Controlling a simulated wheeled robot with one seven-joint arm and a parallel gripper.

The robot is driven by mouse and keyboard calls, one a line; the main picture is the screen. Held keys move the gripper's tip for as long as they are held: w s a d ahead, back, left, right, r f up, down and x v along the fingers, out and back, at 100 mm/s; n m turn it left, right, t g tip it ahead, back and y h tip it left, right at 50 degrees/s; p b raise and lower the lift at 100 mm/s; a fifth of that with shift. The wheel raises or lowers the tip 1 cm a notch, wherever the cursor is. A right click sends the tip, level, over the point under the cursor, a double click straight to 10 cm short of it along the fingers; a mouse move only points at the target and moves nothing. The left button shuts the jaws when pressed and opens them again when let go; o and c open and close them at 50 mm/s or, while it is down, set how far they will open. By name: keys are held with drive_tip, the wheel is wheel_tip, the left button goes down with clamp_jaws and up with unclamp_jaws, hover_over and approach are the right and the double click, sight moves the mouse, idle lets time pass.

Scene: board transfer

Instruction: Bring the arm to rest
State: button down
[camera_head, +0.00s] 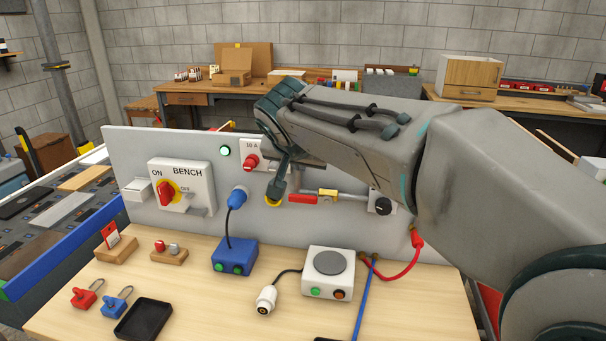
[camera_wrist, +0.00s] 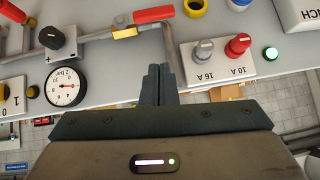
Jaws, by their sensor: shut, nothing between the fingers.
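My gripper (camera_head: 278,189) is in front of the upright grey panel (camera_head: 125,155), with my arm reaching in from the right. Its fingers point down in the head view, just above a yellow ring socket (camera_head: 272,203). In the wrist view my gripper (camera_wrist: 159,68) has its two dark fingers together, with nothing between them. The fingertips appear over the panel's lower part in that view, near a red-handled valve (camera_wrist: 152,14) and a plate with a grey and a red knob (camera_wrist: 237,45). I cannot tell whether the fingers touch the panel.
The wooden bench (camera_head: 200,290) carries a blue button box (camera_head: 234,258), a white box with a round plate (camera_head: 328,272), padlocks (camera_head: 86,293) and a black tray (camera_head: 143,320). A red cable (camera_head: 408,268) hangs at the right. A gauge (camera_wrist: 66,86) is on the panel.

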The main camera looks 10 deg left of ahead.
drive_tip(key=s+d+f+g+h, duration=0.1)
drive_tip(key=s+d+f, duration=0.15)
drive_tip(key=d, duration=0.25)
drive_tip(key=s+d+f+g+p, duration=0.1)
drive_tip(key=s+d+f, duration=0.15)
drive_tip(key=d, duration=0.35)
drive_tip(key=s+d+f+g+h, duration=0.1)
drive_tip(key=s+d, duration=0.2)
drive_tip(key=d, duration=0.2)
drive_tip(key=s+d+f+g+y+p, duration=0.1)
drive_tip(key=s+d+f+g, duration=0.2)
drive_tip(key=s+d+f, duration=0.8)
drive_tip(key=s, duration=0.3)
drive_tip(key=shift+s+f, duration=0.2)
drive_tip(key=shift+s, duration=0.05)
